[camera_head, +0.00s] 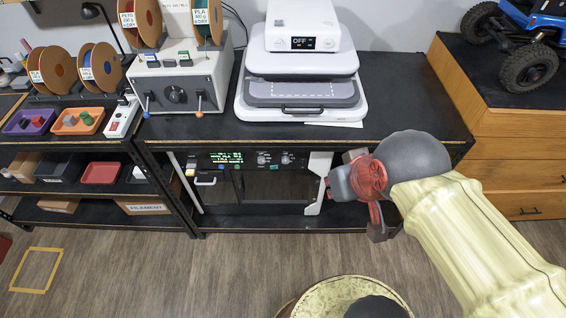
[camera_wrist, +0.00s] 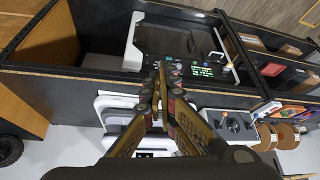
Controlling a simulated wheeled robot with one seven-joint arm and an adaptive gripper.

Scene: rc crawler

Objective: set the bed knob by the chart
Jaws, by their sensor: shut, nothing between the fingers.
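The dark machine on the lower shelf has a front panel with a display (camera_head: 227,158) of small green text, which I cannot read fully. To its right are two round knobs, a left knob (camera_head: 263,160) and a right knob (camera_head: 286,159). I cannot read which one is the bed knob. The display (camera_wrist: 203,71) also shows in the wrist view, which is turned over. A partly cropped printed sheet (camera_head: 174,5), possibly the chart, hangs at the top of the head view. My gripper (camera_wrist: 159,68) is shut and empty, its fingertips overlapping the panel area in the wrist view; contact is unclear.
A white heat press (camera_head: 302,112) stands on the bench above the machine. A grey control box (camera_head: 186,90) with a dial and levers is left of it, near filament spools (camera_head: 52,70). A wooden cabinet (camera_head: 505,135) with a blue crawler (camera_head: 530,35) is at right.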

